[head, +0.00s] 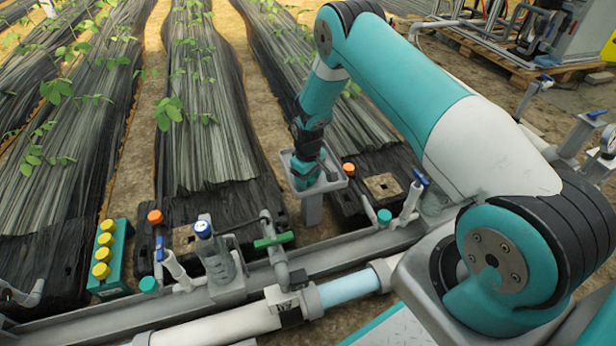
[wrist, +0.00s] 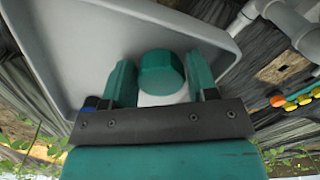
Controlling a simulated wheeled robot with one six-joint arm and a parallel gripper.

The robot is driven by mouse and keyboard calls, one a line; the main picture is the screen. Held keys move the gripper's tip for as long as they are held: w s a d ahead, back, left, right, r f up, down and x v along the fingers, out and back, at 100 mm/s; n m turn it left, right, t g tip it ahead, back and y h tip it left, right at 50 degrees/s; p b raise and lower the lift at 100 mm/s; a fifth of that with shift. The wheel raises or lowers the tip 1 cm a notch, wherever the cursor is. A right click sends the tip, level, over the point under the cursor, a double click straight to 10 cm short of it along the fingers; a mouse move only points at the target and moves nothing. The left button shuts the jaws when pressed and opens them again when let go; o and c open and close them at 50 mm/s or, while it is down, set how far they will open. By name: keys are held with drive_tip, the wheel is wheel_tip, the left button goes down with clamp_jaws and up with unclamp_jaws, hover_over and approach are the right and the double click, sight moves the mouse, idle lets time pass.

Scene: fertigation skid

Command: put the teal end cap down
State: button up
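The teal end cap (wrist: 161,72) shows in the wrist view between the two teal fingers of my gripper (wrist: 160,80). The fingers sit close against its sides, and I see no clear gap. A pale patch shows just below the cap. Behind it is the grey tray (wrist: 75,45). In the head view my gripper (head: 305,172) points down into the grey tray (head: 333,184), which stands on a post. The cap cannot be told apart from the fingers there. Whether the cap touches the tray floor is not clear.
A teal rack with yellow caps (head: 103,254) stands at the left. Other teal caps sit near the pipework, at the left (head: 149,285) and right (head: 384,216).

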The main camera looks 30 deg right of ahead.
drive_tip(key=shift+o, duration=1.4)
drive_tip(key=shift+r, duration=0.1)
wheel_tip(320, 180, up, 13)
drive_tip(key=p, duration=0.5)
drive_tip(key=s+a+r+y, duration=0.1)
drive_tip(key=s+a+r, duration=0.25)
drive_tip(key=r, duration=0.35)
drive_tip(key=s+a+r+n, duration=0.1)
drive_tip(key=s+a+r, duration=0.1)
drive_tip(key=a+r, duration=0.35)
drive_tip(key=s+a+r+y, duration=0.1)
drive_tip(key=s+a+r, duration=0.2)
drive_tip(key=r, duration=0.5)
drive_tip(key=s+a+r, duration=0.2)
drive_tip(key=s+r, duration=0.1)
drive_tip(key=s, duration=0.4)
drive_tip(key=s+a+r+n+y, duration=0.1)
drive_tip(key=s+r, duration=0.3)
drive_tip(key=s, duration=0.4)
drive_tip(key=s+a+r+n+y, duration=0.1)
drive_tip(key=s+a+r, duration=0.2)
drive_tip(key=s, duration=0.5)
drive_tip(key=shift+s+a+r, duration=0.15)
drive_tip(key=shift+s+r, duration=0.05)
drive_tip(key=shift+r, duration=0.35)
